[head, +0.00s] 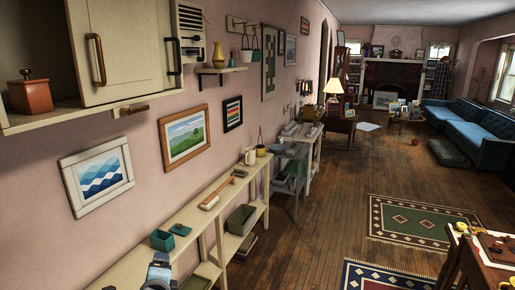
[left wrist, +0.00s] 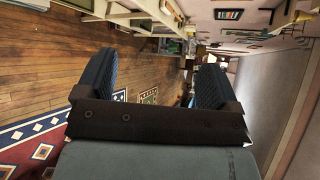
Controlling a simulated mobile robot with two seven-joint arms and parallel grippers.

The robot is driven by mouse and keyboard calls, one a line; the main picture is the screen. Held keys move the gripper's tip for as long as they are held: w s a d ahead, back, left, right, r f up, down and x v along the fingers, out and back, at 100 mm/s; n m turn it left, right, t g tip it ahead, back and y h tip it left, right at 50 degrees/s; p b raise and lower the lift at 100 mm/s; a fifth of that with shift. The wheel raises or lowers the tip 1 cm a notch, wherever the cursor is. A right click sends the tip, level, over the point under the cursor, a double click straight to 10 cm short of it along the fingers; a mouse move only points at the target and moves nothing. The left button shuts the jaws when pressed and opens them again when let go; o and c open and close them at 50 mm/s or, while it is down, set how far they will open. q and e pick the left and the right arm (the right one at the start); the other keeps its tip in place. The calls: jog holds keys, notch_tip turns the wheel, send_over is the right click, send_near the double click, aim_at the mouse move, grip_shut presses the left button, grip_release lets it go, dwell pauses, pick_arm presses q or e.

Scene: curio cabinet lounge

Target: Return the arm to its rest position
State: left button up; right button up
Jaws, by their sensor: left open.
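My left gripper (left wrist: 152,84) shows in the left wrist view with its two dark ribbed fingers spread wide apart. Nothing is between the fingers, and the room shows through the gap. In the head view only a small grey-blue part of my arm shows at the bottom edge, close to the front of the long cream shelf (head: 186,224); its fingers cannot be made out there. My right gripper is in neither view.
A cream wall cabinet (head: 127,60) hangs at upper left, with a red-brown box (head: 30,97) in its open part. The shelf holds a teal box (head: 161,240) and a wooden-handled brush or roller (head: 213,198). The wooden floor (head: 310,215) right of the shelf is clear.

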pick_arm(q)
jog(key=s+d+f+n+h, duration=0.2)
jog(key=s+f+n, duration=0.3)
jog(key=s, duration=0.5)
jog(key=s+d+f+n+g+h, duration=0.1)
jog(key=s+d+f+n+h, duration=0.1)
jog(key=s+f+n, duration=0.3)
jog(key=s+d+f+n+g+h, duration=0.1)
jog(key=s+f+n+h, duration=0.2)
jog(key=s+f, duration=0.8)
jog(key=s+n, duration=0.2)
jog(key=s, duration=0.2)
jog(key=shift+s+d+f+h, duration=0.2)
jog(key=shift+d+h, duration=0.1)
jog(key=shift+d, duration=0.1)
